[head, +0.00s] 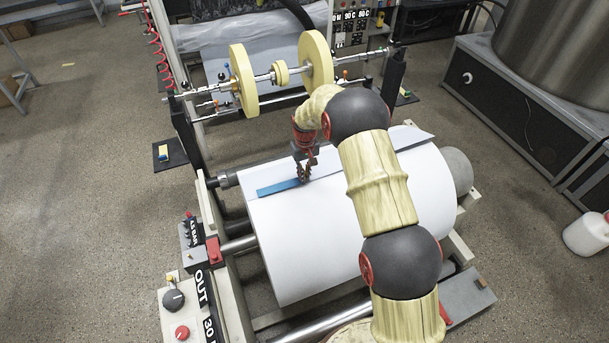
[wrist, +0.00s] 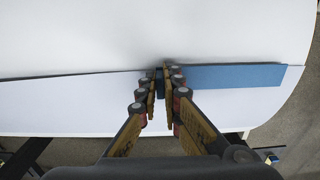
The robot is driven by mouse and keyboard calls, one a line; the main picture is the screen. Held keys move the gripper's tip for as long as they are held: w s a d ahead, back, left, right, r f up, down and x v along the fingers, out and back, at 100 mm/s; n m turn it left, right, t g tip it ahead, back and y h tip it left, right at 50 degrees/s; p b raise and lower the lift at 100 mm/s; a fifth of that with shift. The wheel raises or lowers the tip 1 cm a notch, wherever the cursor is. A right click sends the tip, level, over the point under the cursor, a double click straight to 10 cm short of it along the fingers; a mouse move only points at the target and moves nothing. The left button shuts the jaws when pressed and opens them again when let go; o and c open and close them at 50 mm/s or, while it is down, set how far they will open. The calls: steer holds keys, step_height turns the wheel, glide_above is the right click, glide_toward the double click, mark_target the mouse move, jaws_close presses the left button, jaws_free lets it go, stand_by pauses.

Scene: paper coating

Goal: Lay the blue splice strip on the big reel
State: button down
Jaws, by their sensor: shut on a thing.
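The big reel (head: 320,235) is a wide white paper roll across the machine's front. The blue splice strip (head: 277,188) is long and flat and lies along the reel's upper side, towards its left end. My gripper (head: 305,176) is shut on the strip, over the top of the reel. In the wrist view my gripper (wrist: 164,84) is closed, with the strip (wrist: 235,76) reaching right from the fingers along a dark paper edge. The fingers hide the gripped part. I cannot tell whether the strip touches the paper or hovers just above it.
A loose paper flap (head: 412,137) stands out at the reel's back right. Two cream discs (head: 243,80) sit on a shaft behind. A control panel (head: 181,300) is at the front left. A white jug (head: 587,234) stands on the floor at the right.

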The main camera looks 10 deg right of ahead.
steer(key=shift+f, duration=0.5)
steer(key=c, duration=1.9)
jaws_free()
steer(key=shift+r, duration=0.1)
step_height(320, 180, up, 12)
